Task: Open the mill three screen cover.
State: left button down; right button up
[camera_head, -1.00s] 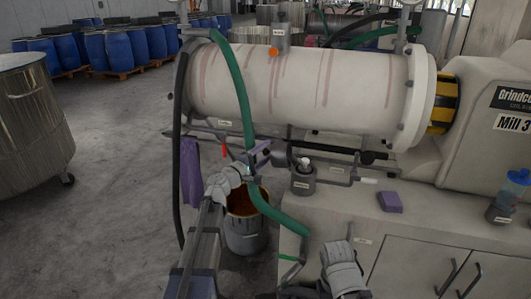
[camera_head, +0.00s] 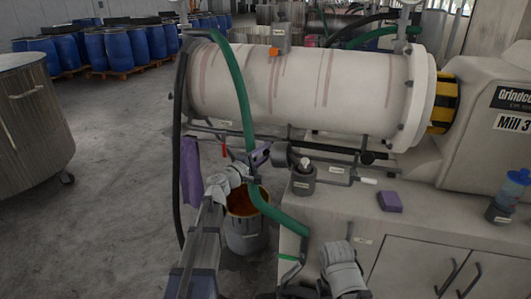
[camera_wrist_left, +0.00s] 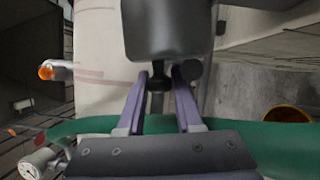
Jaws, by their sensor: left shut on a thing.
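The mill three body is a white horizontal cylinder (camera_head: 310,85) with reddish streaks, beside the housing marked "Mill 3" (camera_head: 512,122). My left gripper (camera_head: 262,154) is below the cylinder, with purple fingers. In the left wrist view its fingers (camera_wrist_left: 157,100) are closed around a dark stem (camera_wrist_left: 157,82) below a grey rounded body (camera_wrist_left: 167,30). I take this to be the screen cover; it shows in the head view as a small grey drum (camera_head: 282,155) beside the fingers. Just right of it stands a labelled grey pot (camera_head: 303,181) with a white top. My right gripper's fingers are not visible.
A green hose (camera_head: 240,95) hangs over the cylinder and passes close to my left gripper. A bucket with orange-brown contents (camera_head: 244,235) stands below. A purple cloth (camera_head: 190,172) hangs at left. A purple block (camera_head: 390,202) and a blue bottle (camera_head: 514,186) stand on the bench.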

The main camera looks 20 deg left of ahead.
aim_at(272, 145)
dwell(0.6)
pick_arm(q)
jog(key=r+m+p, duration=0.1)
jog(key=p, duration=0.1)
jog(key=d+r+m+g+p, duration=0.1)
jog(key=r+m+p, duration=0.1)
jog(key=p, duration=0.1)
jog(key=shift+d+y+p, duration=0.3)
jog(key=shift+d, duration=0.1)
jog(key=shift+d+m+p, duration=0.2)
jog(key=shift+m+p, duration=0.1)
jog(key=shift+m, duration=0.1)
jog(key=c, duration=0.6)
grip_release()
jog(key=shift+s, duration=0.2)
